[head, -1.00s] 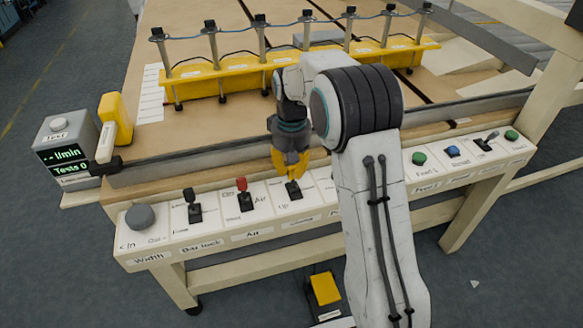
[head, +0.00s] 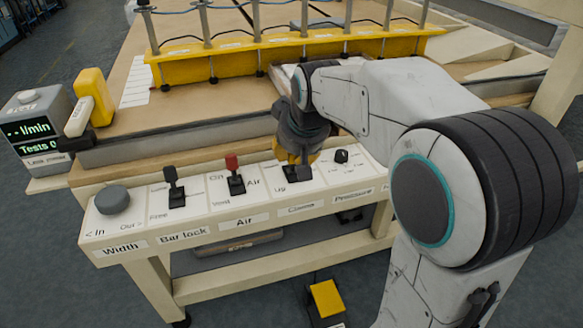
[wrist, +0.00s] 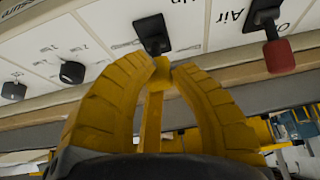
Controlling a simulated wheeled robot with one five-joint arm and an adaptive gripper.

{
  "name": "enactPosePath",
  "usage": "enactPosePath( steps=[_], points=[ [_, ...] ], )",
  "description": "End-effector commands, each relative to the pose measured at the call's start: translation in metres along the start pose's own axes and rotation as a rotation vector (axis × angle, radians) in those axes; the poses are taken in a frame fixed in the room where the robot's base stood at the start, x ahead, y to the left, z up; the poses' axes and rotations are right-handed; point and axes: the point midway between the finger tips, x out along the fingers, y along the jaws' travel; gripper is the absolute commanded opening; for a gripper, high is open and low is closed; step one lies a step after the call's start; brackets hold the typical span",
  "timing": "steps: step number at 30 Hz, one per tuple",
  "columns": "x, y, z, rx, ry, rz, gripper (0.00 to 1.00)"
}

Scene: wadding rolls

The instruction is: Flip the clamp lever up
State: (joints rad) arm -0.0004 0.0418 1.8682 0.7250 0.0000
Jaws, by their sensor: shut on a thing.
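The clamp lever (head: 299,173) is a small black lever on the white panel of the front rail, above the "Clamp" label and beside "Up". My gripper (head: 296,158) has yellow fingers and comes down on it from behind, covering part of it in the head view. In the wrist view the lever's black base (wrist: 152,30) shows just beyond the fingertips (wrist: 163,68). The fingers are closed in around the lever's end, which they mostly hide. How far the lever is tilted is hard to tell.
The red-tipped air lever (head: 234,166) and black bar lock lever (head: 173,185) stand to the left, with the width knob (head: 112,200). A black pressure knob (head: 341,156) is close on the right. Behind is a yellow bar (head: 220,65) with upright posts.

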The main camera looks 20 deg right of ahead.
Motion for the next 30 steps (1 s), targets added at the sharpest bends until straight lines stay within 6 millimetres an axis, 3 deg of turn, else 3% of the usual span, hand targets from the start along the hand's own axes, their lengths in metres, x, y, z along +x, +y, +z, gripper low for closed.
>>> enactPosePath(
  steps=[12,30],
  points=[
    [0.0005,0.0012,0.0103,0.003,0.148,0.002,0.0],
    [-0.0019,0.0014,0.011,0.003,0.17,0.002,0.0]
  ],
)
